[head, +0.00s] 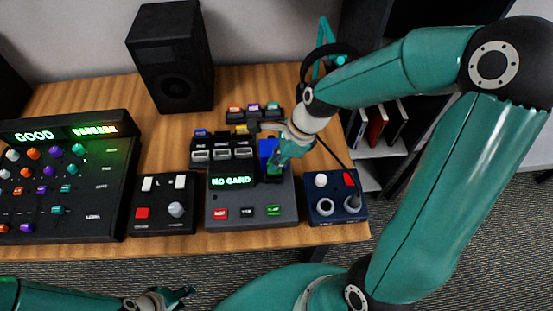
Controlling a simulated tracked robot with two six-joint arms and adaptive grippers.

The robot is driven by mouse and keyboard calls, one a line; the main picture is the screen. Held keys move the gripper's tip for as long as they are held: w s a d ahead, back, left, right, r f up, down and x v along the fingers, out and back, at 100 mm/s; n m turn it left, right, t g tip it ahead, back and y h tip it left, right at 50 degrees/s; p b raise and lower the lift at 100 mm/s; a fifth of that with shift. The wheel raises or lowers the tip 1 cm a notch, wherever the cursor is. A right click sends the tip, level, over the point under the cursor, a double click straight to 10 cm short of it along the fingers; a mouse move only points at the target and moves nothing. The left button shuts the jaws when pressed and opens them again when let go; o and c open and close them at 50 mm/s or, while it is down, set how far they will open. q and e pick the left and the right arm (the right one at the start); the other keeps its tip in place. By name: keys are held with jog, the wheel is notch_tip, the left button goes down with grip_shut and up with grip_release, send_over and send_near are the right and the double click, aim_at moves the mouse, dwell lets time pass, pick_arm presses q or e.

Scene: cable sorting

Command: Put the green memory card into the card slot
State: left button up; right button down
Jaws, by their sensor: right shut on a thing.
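My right gripper (277,158) reaches down at the right part of the grey card reader (243,197), whose screen shows NO CARD in green. It is shut on a small green thing (273,170), which looks like the green memory card; the fingers cover most of it. A blue block (267,147) stands right at the gripper. I cannot make out the card slot or whether the card touches it. My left gripper (180,297) is low at the bottom edge, away from the table; its jaw opening is unclear.
A small rack (254,117) with orange, purple and green-topped pieces stands behind the reader. A black switch box (163,220) and a blue knob box (336,207) flank it. A mixer panel (62,215) showing GOOD is at left; a speaker (173,60) stands behind.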

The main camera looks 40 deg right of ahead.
jog(key=shift+f, duration=0.3)
dwell(0.6)
dwell(0.6)
jog(key=shift+f+b, duration=0.4)
jog(key=shift+f, duration=0.7)
dwell(0.9)
jog(key=c, duration=1.2)
grip_release()
jog(key=shift+w+r, duration=0.1)
jog(key=shift+c, duration=0.6)
jog(key=shift+o, duration=0.8)
